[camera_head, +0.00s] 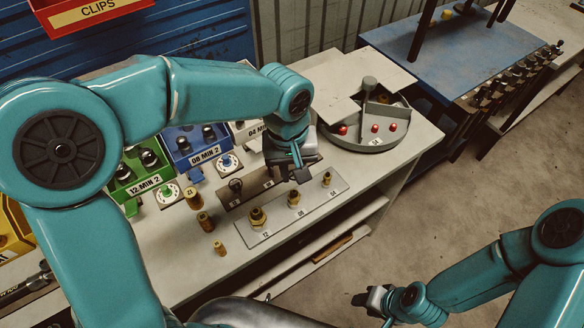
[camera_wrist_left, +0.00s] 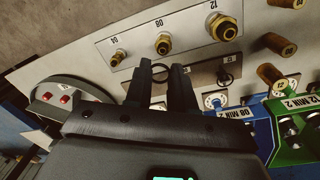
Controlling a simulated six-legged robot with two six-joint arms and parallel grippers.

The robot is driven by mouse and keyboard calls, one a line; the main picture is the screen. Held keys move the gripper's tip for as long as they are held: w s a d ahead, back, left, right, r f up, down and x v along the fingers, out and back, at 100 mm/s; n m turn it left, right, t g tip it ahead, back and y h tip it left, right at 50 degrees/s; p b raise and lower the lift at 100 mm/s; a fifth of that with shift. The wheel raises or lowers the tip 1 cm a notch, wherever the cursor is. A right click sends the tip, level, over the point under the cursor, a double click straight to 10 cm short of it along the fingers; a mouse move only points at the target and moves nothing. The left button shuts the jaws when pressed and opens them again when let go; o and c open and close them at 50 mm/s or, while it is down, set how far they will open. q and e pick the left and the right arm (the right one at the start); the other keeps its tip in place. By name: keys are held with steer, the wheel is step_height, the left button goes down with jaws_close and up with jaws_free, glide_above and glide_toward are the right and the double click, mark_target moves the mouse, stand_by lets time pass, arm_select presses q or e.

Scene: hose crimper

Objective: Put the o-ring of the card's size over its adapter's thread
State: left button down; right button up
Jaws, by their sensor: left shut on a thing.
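An adapter plate (camera_head: 272,226) on the bench holds three upright brass adapters marked 12 (camera_head: 258,217), 08 (camera_head: 294,198) and 04 (camera_head: 327,179). My left gripper (camera_head: 303,172) is above the brown strip, behind the plate's middle. In the left wrist view its fingers (camera_wrist_left: 160,72) are shut on a thin black o-ring (camera_wrist_left: 160,66), whose loop shows between the fingertips. Another black o-ring (camera_head: 235,185) stays at the left end of the brown strip (camera_head: 257,183). My right gripper (camera_head: 373,300) is low at the front, away from the bench; its jaw opening is unclear. I cannot make out the card.
A round grey tray (camera_head: 372,143) with red pieces stands at the back right. Green (camera_head: 143,170) and blue (camera_head: 195,148) labelled bins line the back. Several brass cylinders (camera_head: 205,221) stand left of the plate. The bench front right is clear.

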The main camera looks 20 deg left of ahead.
mark_target(294, 194)
arm_select(q)
step_height(294, 194, down, 5)
steer(key=b, duration=0.4)
steer(key=shift+w+f+b, duration=0.15)
steer(key=shift+f+b, duration=0.2)
steer(key=shift+f, duration=0.2)
steer(key=shift+r, duration=0.1)
stand_by(1.1)
steer(key=shift+f+b, duration=0.9)
steer(key=shift+b, duration=0.05)
steer(key=c, duration=0.9)
jaws_free()
